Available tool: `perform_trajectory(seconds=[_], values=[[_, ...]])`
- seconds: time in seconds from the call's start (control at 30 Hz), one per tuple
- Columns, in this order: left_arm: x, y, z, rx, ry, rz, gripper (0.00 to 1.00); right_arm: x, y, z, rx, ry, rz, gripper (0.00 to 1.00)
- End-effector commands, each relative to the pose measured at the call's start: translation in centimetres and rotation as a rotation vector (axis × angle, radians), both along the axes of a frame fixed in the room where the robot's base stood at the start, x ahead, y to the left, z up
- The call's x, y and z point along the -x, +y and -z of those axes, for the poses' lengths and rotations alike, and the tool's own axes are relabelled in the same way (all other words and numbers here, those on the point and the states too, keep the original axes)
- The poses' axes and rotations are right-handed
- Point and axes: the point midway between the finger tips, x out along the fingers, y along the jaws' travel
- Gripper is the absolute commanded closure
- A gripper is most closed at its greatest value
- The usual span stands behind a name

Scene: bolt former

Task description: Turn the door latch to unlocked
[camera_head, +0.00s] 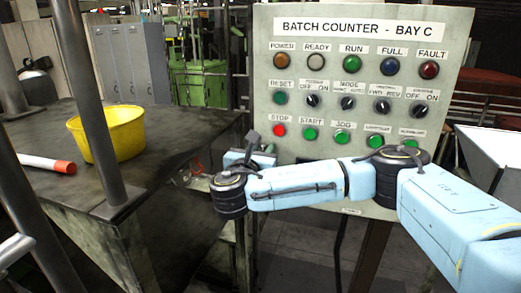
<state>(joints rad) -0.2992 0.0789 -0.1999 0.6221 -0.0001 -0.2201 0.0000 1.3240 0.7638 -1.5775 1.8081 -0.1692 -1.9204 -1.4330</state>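I cannot make out a door latch in the head view. My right arm, light blue with black joints, comes in from the right and crosses in front of the lower part of a control panel (360,55). My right gripper (262,146) is at the arm's far end, by the panel's lower left edge, beside the dark bench. It is small and partly hidden behind my wrist, so I cannot tell whether it is open or shut. I see nothing held in it. My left gripper is not in view.
The panel reads "BATCH COUNTER - BAY C" and has lamps, knobs and buttons. A yellow bowl (122,132) and a white tube with an orange end (48,163) are on the dark bench (165,137). Grey posts (88,98) rise at left. Grey lockers (130,62) stand behind.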

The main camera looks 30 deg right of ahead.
Motion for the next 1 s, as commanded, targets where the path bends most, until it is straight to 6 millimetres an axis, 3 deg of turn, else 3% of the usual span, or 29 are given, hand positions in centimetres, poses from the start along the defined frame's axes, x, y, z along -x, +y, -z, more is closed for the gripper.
perform_trajectory(seconds=[0.03, 0.2, 0.63, 1.0], values=[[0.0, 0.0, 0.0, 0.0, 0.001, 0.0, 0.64, 0.0, 0.0, 0.0, 0.0, 0.0, 0.0, 0.78], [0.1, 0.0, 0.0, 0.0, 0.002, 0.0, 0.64, 0.0, 0.0, 0.0, 0.0, 0.0, 0.0, 1.0], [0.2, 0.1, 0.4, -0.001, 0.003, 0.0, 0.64, 0.1, -0.1, 0.2, -0.063, -0.069, 0.0, 1.0], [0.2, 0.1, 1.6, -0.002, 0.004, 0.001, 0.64, 0.4, -0.3, 0.5, -0.265, -0.304, 0.001, 1.0]])
